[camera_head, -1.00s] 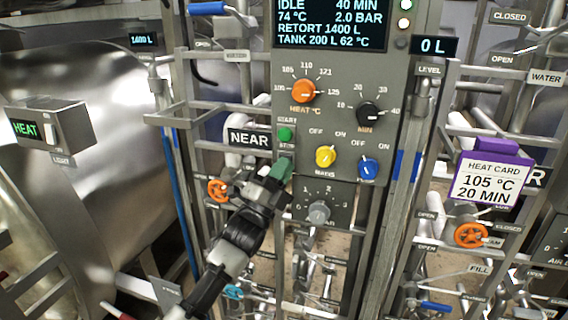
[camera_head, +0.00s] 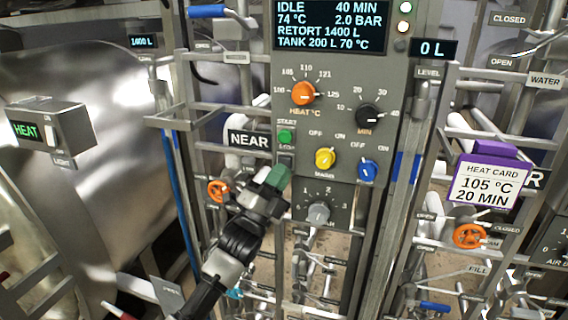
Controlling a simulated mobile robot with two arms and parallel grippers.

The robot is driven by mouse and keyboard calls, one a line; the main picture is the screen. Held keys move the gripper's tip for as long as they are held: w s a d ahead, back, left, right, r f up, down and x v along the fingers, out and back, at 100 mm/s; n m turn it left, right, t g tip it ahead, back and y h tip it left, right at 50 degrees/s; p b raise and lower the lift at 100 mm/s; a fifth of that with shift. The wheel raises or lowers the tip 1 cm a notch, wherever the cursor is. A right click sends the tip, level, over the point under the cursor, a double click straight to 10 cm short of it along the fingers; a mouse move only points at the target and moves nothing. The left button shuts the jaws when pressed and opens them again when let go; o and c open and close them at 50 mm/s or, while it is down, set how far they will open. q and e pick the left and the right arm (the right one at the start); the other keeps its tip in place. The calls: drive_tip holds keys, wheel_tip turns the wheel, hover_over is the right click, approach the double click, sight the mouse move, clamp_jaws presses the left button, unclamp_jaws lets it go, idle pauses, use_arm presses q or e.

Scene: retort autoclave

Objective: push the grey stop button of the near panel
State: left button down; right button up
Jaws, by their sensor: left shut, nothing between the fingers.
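The near panel (camera_head: 336,90) is a grey upright panel beside the NEAR sign (camera_head: 249,140). Its green start button (camera_head: 286,137) shows under the START label. The spot just below it, where the grey stop button (camera_head: 286,160) sits, is a small grey patch partly covered by my gripper. My left gripper (camera_head: 278,177) comes up from the lower left, shut and empty, its green fingertips just below that spot. I cannot tell whether they touch the panel. My right gripper is not in view.
Close by on the panel are an orange heat knob (camera_head: 303,93), a black minutes knob (camera_head: 368,115), a yellow knob (camera_head: 325,158), a blue knob (camera_head: 368,169) and a grey knob (camera_head: 318,211). A purple heat card (camera_head: 487,182) hangs at right. Pipes and rails flank the panel.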

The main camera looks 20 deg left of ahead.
use_arm(q)
drive_tip(key=shift+s, duration=0.1)
drive_tip(key=s+p, duration=0.1)
drive_tip(key=s, duration=0.4)
drive_tip(key=shift+p, duration=0.4)
drive_tip(key=shift+w, duration=0.1)
